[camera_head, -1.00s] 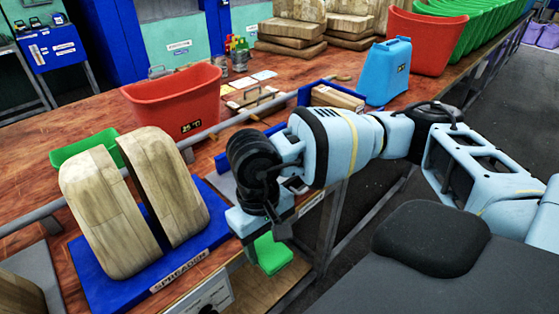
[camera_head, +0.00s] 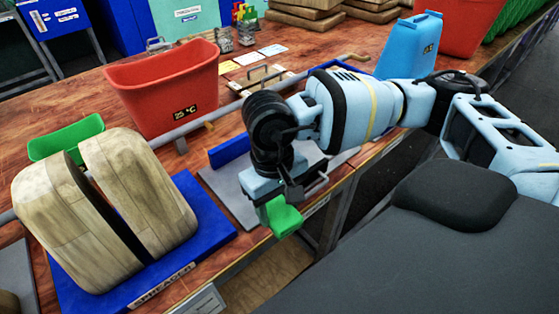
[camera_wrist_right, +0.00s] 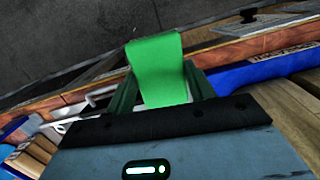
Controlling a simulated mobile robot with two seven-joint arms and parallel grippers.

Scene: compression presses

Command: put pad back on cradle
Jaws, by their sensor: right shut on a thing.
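My right gripper (camera_head: 273,200) is shut on a green pad (camera_head: 282,216) and holds it near the table's front edge, to the right of the spreader. In the right wrist view the pad (camera_wrist_right: 158,70) sits between the two fingers and sticks out past them. A green trough-like piece (camera_head: 66,138) stands at the left behind the wooden blocks; it may be the cradle, but I cannot tell. The pad is well apart from it. My left gripper is not in view.
Two rounded wooden blocks (camera_head: 140,195) stand on the blue spreader base (camera_head: 205,215) at the left. A red bin (camera_head: 165,90) is behind, with a grey rail (camera_head: 215,119) in front of it. A blue container (camera_head: 410,45) stands at the back right.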

